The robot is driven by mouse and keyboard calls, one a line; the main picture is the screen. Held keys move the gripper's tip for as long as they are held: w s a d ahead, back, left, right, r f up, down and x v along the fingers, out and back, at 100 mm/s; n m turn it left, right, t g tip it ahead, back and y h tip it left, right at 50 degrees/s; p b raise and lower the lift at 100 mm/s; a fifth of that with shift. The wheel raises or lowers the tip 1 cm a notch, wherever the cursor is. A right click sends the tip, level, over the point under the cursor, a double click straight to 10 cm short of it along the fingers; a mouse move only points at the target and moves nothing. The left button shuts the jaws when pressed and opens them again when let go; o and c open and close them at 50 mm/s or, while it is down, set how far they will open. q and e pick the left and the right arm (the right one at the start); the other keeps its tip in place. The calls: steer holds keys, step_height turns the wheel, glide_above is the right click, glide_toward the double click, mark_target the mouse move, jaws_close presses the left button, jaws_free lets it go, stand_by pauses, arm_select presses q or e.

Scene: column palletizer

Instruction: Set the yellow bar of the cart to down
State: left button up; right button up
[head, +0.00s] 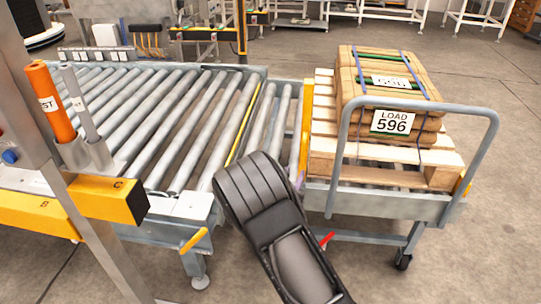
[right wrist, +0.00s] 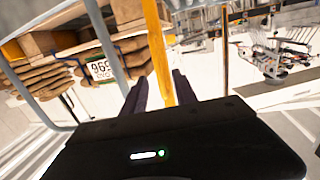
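The cart (head: 418,208) is a grey frame with rollers and a tall looped push handle. Its yellow bar (head: 305,125) runs along the left side, between the pallet and the conveyor; I cannot tell surely whether it is raised. A yellow bar also crosses the right wrist view (right wrist: 157,50). My right gripper (right wrist: 159,76) has its two dark fingers apart, with that bar showing between them; contact is not clear. My left gripper is not in view.
A wooden pallet (head: 440,175) with strapped brown sacks (head: 430,70) labelled LOAD 596 rests on the cart. The cart's push handle (head: 480,150) rises close by. A roller conveyor (head: 190,105) stands left. A red lever (head: 327,239) shows under the cart. Floor is clear at right.

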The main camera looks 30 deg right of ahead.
mark_target(303, 155)
steer(key=shift+s+d+r+h, duration=0.15)
steer(key=shift+r+h, duration=0.25)
steer(key=shift+r, duration=0.2)
steer(key=x, duration=0.7)
steer(key=shift+w+d+p, duration=0.25)
steer(key=shift+d+p, duration=0.05)
steer(key=shift+c, duration=0.5)
jaws_close()
stand_by(0.6)
